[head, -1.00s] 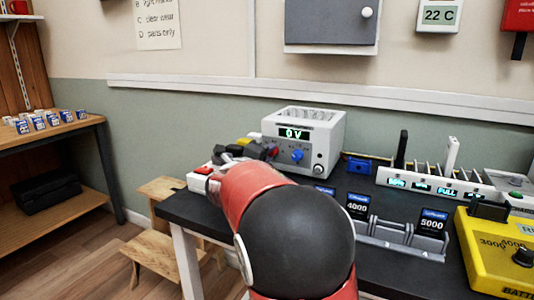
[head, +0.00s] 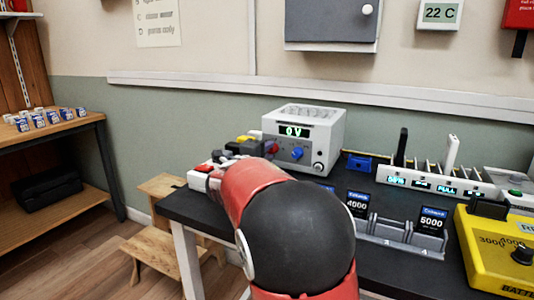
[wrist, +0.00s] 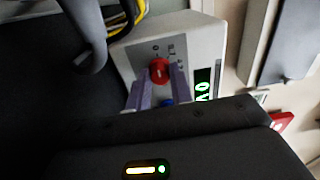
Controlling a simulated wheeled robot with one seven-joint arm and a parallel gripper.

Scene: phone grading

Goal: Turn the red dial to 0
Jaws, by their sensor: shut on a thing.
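The white power supply box (head: 331,131) stands on the dark bench, its green display reading 0 V in the head view. Its red dial (wrist: 160,70) sits on the front panel, and a blue dial (wrist: 168,102) is beside it. The red dial also shows in the head view (head: 273,149), partly behind my gripper. My gripper (wrist: 158,78) has its two pale purple fingers on either side of the red dial and is shut on it. My red and black arm hides part of the bench. The dial's scale marks are too blurred to read.
Yellow and dark cables (wrist: 120,20) lie close beside the box in the wrist view. A white box with a red top (head: 203,170) is at the bench's left end. A charger rack (head: 440,184), battery slots (head: 400,238) and a yellow tester (head: 495,245) stand to the right.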

